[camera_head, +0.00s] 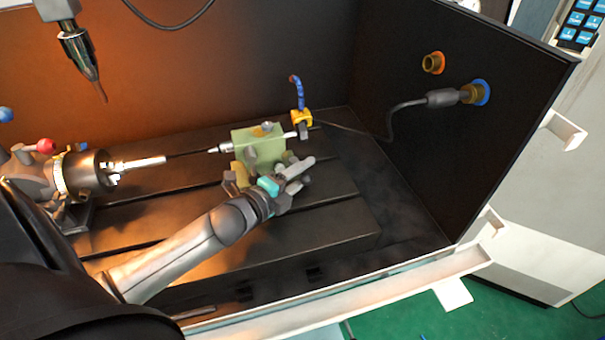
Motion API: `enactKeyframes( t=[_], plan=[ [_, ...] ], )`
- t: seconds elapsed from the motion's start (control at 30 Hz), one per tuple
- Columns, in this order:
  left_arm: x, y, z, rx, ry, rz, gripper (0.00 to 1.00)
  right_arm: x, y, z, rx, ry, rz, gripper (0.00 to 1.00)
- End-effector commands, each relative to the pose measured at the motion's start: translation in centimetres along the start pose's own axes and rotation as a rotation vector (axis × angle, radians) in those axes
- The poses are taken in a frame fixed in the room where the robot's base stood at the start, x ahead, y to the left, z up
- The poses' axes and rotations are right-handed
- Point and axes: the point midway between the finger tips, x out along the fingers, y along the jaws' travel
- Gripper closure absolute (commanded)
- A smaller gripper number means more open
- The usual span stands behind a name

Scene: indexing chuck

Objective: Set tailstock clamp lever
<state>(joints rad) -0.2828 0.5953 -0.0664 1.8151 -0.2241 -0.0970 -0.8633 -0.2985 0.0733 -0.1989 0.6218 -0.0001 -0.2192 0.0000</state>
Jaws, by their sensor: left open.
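The pale green tailstock block (245,137) stands on the dark slotted table, with a slim centre (220,149) pointing left. A blue upright lever (299,93) rises from a yellow piece (301,117) at the tailstock's right end. I cannot tell for sure which part is the clamp lever. My left gripper (304,172) is open at the tailstock's near right side, its fingers pointing right. It hides part of the block's lower front. A teal part (268,185) shows at the gripper; I cannot tell whether they touch. My right gripper is not in view.
The chuck (88,172) is at the left, with a rod running towards the tailstock. A spindle tool (80,52) hangs at the upper left. A cable runs from a plug (442,97) on the right wall towards the tailstock. The table's right end is clear.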

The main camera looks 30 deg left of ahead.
Motion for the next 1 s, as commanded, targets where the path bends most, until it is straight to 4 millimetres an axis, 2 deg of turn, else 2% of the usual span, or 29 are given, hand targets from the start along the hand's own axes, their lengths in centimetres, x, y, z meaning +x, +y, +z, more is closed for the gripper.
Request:
enactKeyframes(
  t=[0.27,0.73,1.0],
  plan=[
    [0.09,-0.01,0.0,0.0,0.0,0.0,0.48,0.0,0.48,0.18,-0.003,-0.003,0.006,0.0],
    [0.07,0.01,-0.04,0.0,0.001,0.0,0.99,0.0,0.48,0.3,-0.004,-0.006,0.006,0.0],
    [0.06,0.03,-0.12,-0.001,0.003,0.0,1.0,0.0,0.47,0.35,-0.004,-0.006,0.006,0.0]
  ],
)
